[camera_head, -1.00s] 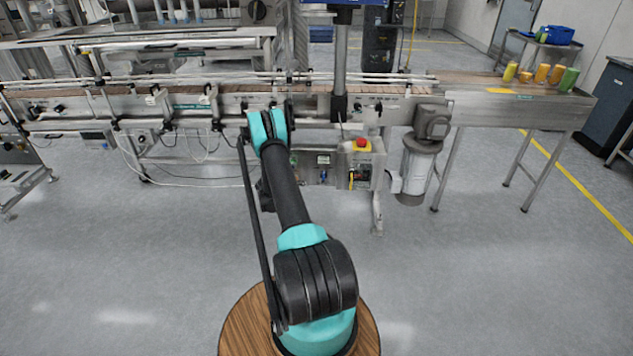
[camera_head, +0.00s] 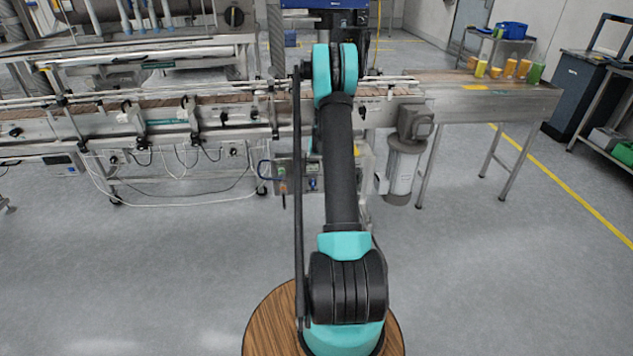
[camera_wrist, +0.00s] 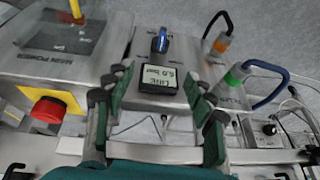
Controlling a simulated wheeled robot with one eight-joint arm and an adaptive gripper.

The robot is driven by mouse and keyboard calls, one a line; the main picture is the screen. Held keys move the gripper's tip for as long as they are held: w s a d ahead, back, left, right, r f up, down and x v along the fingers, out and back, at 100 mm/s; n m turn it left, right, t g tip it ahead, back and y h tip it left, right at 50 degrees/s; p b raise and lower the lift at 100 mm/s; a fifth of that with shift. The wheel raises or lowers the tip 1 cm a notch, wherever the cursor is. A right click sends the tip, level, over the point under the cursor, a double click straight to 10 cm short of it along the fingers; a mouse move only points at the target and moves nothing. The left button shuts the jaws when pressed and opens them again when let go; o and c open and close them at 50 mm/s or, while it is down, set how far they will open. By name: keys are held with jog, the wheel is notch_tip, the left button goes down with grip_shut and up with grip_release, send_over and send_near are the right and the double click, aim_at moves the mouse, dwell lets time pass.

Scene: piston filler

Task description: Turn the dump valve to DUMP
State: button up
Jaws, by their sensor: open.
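A small blue handle (camera_wrist: 160,40), probably the dump valve's, stands on a metal panel at the top centre of the wrist view. Its long side runs roughly up and down in the picture; no DUMP mark is readable. Just below it is a display (camera_wrist: 158,79), upside down, reading LINE 6.0 bar. My gripper (camera_wrist: 155,84) is open and empty, its dark green fingers on either side of the display, with the handle beyond the fingertips. In the head view the blue handle (camera_head: 312,183) shows just left of my arm, which hides my gripper.
A red emergency button (camera_wrist: 48,110) on yellow sits left of my fingers. Hose fittings with an orange ring (camera_wrist: 222,42) and a green ring (camera_wrist: 236,76) stand close on the right, with a blue hose (camera_wrist: 270,95). The conveyor (camera_head: 200,110) runs above the panel; open floor lies before it.

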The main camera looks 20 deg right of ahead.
aim_at(310, 182)
jog(key=x, duration=1.5)
jog(key=shift+f, duration=0.3)
jog(key=c, duration=1.2)
jog(key=shift+o, duration=0.2)
jog(key=shift+a, duration=0.1)
jog(key=h, duration=0.1)
jog(key=a+g+h, duration=0.1)
jog(key=h, duration=0.1)
jog(key=shift+w+n, duration=0.2)
jog(key=shift+n, duration=0.2)
jog(key=shift+w+a+f+n+g+h, duration=0.1)
jog(key=shift+n+g+h, duration=0.05)
jog(key=shift+h, duration=0.6)
jog(key=shift+a+f+n+g+h, duration=0.1)
jog(key=shift+n+g+h, duration=0.1)
jog(key=shift+h, duration=0.6)
jog(key=shift+a+f+n+g+h, duration=0.1)
jog(key=shift+n+g+h, duration=0.05)
jog(key=shift+h, duration=0.6)
